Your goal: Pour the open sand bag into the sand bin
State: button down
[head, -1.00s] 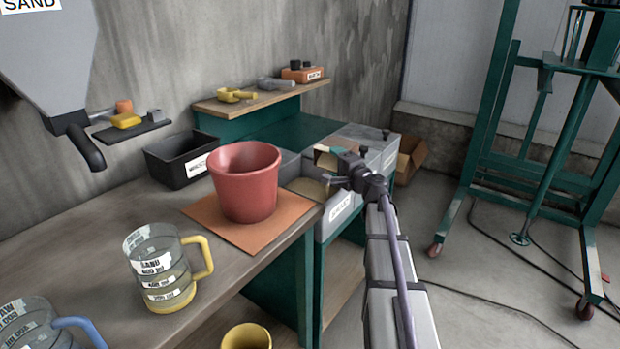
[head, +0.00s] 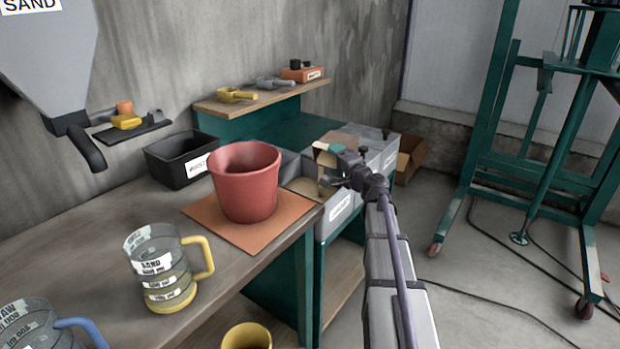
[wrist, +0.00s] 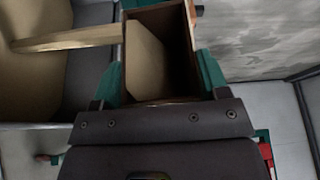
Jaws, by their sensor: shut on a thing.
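My gripper (head: 340,160) is shut on the open sand bag (head: 325,158), a brown, box-shaped bag, and holds it tilted over the grey sand bin (head: 341,208) beside the table. In the wrist view the bag (wrist: 178,50) sits between the teal fingers (wrist: 160,85), its mouth open, with tan sand (wrist: 146,58) inside. A tan streak (wrist: 70,40), which looks like pouring sand, runs from the bag to the left, over the bin's side. Tan sand (wrist: 30,85) shows at the left there. The bin's inside is partly hidden by my gripper in the head view.
A red bucket (head: 245,182) stands on an orange mat (head: 290,222) close left of the bin. A black bin (head: 178,163), a clear jug with a yellow handle (head: 162,270) and a shelf with scoops (head: 237,96) are nearby. A cardboard box (head: 408,155) lies behind on the floor.

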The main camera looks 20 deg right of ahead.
jog(key=shift+s+a+n+t+b, duration=0.1)
jog(key=shift+a+n+t+b, duration=0.2)
jog(key=shift+n, duration=0.5)
dwell(0.4)
jog(key=shift+s+a+r+n+t+y+p, duration=0.25)
jog(key=shift+r+n+y, duration=0.2)
jog(key=shift+r+n, duration=0.5)
jog(key=shift+a+r+n+t+y+p, duration=0.1)
jog(key=shift+r+n+t+y+p, duration=0.25)
jog(key=shift+r+n, duration=0.6)
dwell(1.2)
